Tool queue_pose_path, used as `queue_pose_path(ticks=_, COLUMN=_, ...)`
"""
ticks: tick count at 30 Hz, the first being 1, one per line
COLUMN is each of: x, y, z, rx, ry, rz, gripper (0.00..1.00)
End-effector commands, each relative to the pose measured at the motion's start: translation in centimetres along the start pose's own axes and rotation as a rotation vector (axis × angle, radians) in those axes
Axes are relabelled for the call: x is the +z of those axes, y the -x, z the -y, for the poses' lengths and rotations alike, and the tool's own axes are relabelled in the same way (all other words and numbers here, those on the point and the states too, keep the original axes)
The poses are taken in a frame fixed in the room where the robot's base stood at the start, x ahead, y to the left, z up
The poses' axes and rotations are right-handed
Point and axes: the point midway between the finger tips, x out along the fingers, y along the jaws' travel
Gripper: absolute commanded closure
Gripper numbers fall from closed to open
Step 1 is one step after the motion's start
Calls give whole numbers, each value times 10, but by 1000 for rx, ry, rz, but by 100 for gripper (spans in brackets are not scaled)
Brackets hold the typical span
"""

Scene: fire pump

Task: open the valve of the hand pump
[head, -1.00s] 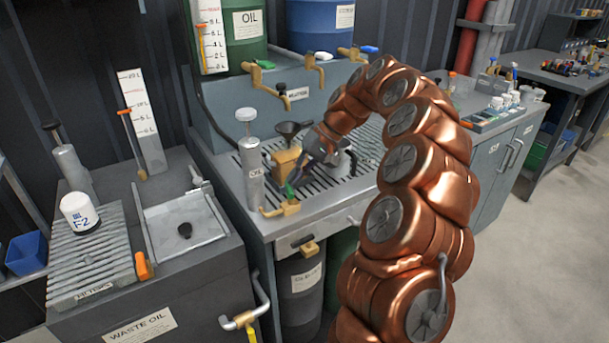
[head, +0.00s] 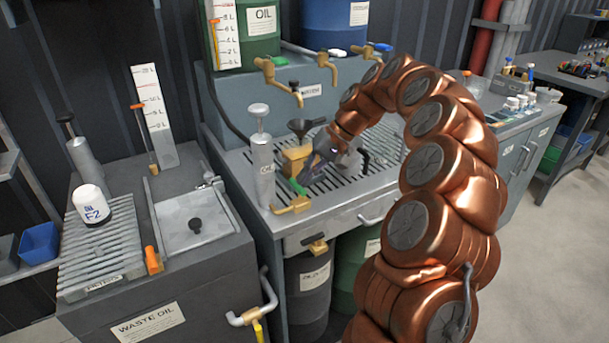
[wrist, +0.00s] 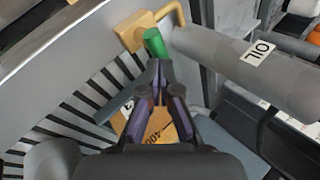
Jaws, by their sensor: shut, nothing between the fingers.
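The hand pump (head: 262,170) is an upright grey cylinder marked OIL on the slatted bench. It also shows in the wrist view (wrist: 225,55). A brass valve (head: 292,206) sits by its base, and its square brass block shows in the wrist view (wrist: 134,31). The valve's short green handle (wrist: 155,42) sticks out toward my gripper; it is small in the head view (head: 298,187). My gripper (wrist: 157,68) is shut and empty. Its fingertips are right at the handle's near end; I cannot tell if they touch it.
A black funnel (head: 300,127) on a brass container (head: 296,158) stands close beside my gripper. Brass taps (head: 328,64) hang above the bench. A waste oil cabinet (head: 190,290) stands at the left. The floor (head: 560,250) at the right is clear.

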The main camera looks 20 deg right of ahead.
Motion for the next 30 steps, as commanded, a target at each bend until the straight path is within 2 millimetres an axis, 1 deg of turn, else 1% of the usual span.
queue_pose_path(ticks=3, x=4, y=-3, z=1, rx=-1, ry=1, rz=10, gripper=100)
queue_pose_path(ticks=14, x=4, y=-2, z=2, rx=-2, ry=2, rz=16, gripper=100)
queue_pose_path(ticks=17, x=2, y=5, z=-1, rx=-2, ry=2, rz=13, gripper=100)
queue_pose_path(ticks=25, x=-9, y=38, z=-11, rx=0, ry=0, rz=2, gripper=100)
queue_pose_path(ticks=30, x=-13, y=52, z=-12, rx=0, ry=0, rz=1, gripper=100)
